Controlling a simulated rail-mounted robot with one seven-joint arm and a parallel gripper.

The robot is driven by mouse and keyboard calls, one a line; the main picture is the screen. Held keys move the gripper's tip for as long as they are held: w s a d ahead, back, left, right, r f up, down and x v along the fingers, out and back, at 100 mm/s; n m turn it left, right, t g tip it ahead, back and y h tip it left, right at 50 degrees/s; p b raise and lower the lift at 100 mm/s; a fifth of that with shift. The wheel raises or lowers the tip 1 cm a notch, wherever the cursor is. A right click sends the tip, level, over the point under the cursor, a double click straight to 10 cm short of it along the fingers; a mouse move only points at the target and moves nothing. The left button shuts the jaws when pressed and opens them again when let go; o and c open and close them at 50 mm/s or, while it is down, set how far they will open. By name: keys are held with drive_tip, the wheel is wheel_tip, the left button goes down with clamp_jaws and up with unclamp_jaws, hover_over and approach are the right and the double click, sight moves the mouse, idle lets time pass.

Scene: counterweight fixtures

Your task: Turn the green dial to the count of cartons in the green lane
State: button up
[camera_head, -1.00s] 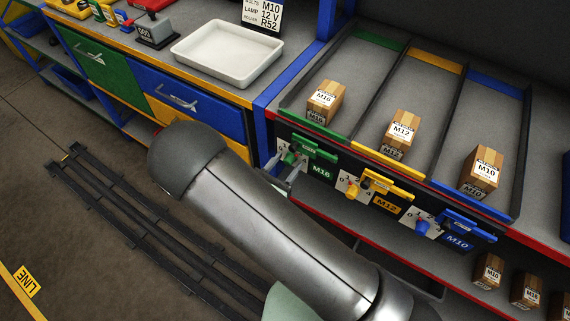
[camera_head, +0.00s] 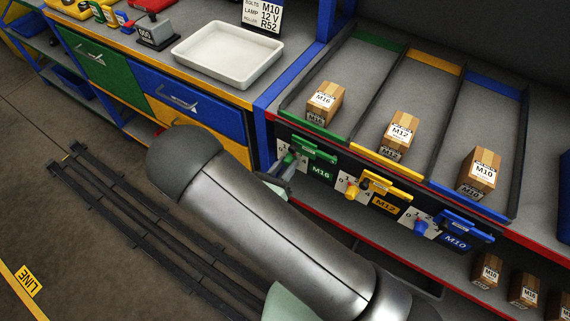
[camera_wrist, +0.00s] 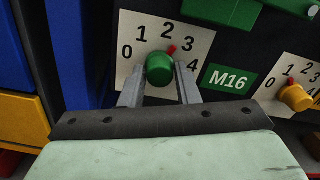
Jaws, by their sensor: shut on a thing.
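The green dial (camera_wrist: 160,70) sits on a white plate (camera_wrist: 208,40) numbered 0 to 4, beside a green M16 label (camera_wrist: 228,79). Its red pointer (camera_wrist: 171,50) points up and right, between 2 and 3. My gripper (camera_wrist: 159,75) is shut on the dial, one finger at each side. In the head view the dial (camera_head: 288,158) is small, and my gripper (camera_head: 280,180) is partly hidden by my arm. The green lane (camera_head: 357,62), with green end strips, shows one M16 carton (camera_head: 323,105) at its front.
The yellow lane (camera_head: 423,88) and blue lane (camera_head: 489,120) each show one carton at the front. A yellow dial (camera_head: 351,193) and a blue dial (camera_head: 421,227) lie to the right. More cartons (camera_head: 488,271) stand on the lower shelf. A white tray (camera_head: 266,76) is on the bench.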

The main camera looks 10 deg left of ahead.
drive_tip(key=n+p, duration=0.2)
drive_tip(key=n, duration=0.4)
drive_tip(key=shift+r+n, duration=0.15)
drive_tip(key=shift+n, duration=0.15)
drive_tip(key=n+p, duration=0.1)
drive_tip(key=n, duration=0.4)
drive_tip(key=shift+n+p, duration=0.4)
drive_tip(key=o, duration=1)
drive_tip(key=shift+c, duration=0.2)
drive_tip(key=shift+s, duration=0.1)
drive_tip(key=b+v, duration=0.3)
drive_tip(key=v, duration=1.4)
drive_tip(key=shift+s+b, duration=0.15)
drive_tip(key=shift+b, duration=0.25)
drive_tip(key=shift+a, duration=0.1)
